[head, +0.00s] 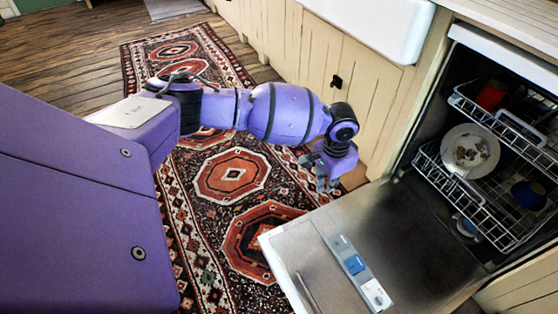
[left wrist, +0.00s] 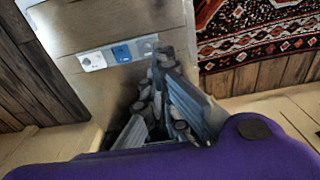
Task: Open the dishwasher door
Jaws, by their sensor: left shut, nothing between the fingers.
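The dishwasher door (head: 385,235) is folded down and lies about flat, its inner side facing up. A strip with a blue and a white part (head: 355,266) is set in its inner face. The dishwasher tub (head: 470,90) stands open at the right, with wire racks showing. My left gripper (head: 325,184) is beside the door's left edge, shut and empty. In the left wrist view its dark fingers (left wrist: 160,65) are together, with the door's inner panel (left wrist: 95,22) behind them; whether they touch the door I cannot tell. My right gripper is not in view.
A white plate (head: 470,150), a red cup (head: 491,95) and a blue bowl (head: 529,195) sit in the racks. Cream cabinets (head: 305,60) and a white sink (head: 375,22) line the wall. A patterned rug (head: 225,180) covers the floor left of the door.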

